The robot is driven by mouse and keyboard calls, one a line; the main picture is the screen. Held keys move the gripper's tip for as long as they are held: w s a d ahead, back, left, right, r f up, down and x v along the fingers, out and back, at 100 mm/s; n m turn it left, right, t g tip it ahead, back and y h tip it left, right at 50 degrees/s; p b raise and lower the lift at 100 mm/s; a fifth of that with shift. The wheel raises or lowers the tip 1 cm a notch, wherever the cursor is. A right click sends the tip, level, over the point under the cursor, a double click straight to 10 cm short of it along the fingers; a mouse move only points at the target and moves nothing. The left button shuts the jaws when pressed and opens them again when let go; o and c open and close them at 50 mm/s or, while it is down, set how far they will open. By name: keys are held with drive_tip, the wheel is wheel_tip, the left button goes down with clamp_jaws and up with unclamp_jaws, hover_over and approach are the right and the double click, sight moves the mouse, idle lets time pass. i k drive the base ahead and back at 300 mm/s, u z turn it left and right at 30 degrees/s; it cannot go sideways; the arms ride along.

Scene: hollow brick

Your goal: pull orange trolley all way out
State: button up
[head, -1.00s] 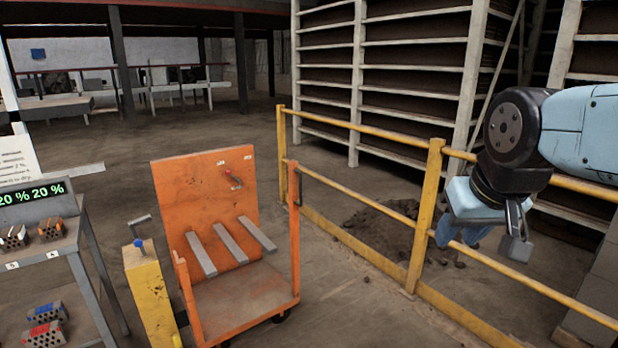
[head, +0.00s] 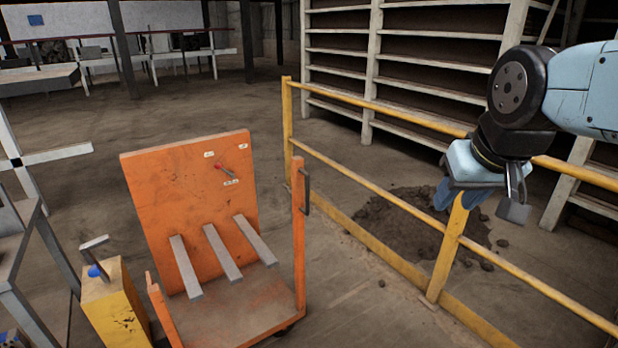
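The orange trolley (head: 192,185) stands on the floor left of centre. My gripper (head: 487,205) hangs at the right, in front of the yellow railing in the picture and well apart from the trolley. Its fingers point down and partly overlap, so its opening is unclear. I see nothing held in it.
A yellow railing (head: 362,170) runs along the trolley's right side, with a dirt pile (head: 400,222) behind it. A yellow post (head: 117,305) with a blue knob stands close to the trolley's left. A grey rack (head: 30,250) is at the far left. Floor behind the trolley is open.

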sight(223, 288)
drive_tip(key=z, duration=0.65)
drive_tip(key=i, duration=0.15)
drive_tip(key=u, duration=1.85)
drive_tip(key=i, duration=0.5)
drive_tip(key=z, duration=0.25)
drive_tip(key=k, duration=0.5)
drive_tip(key=u, duration=0.1)
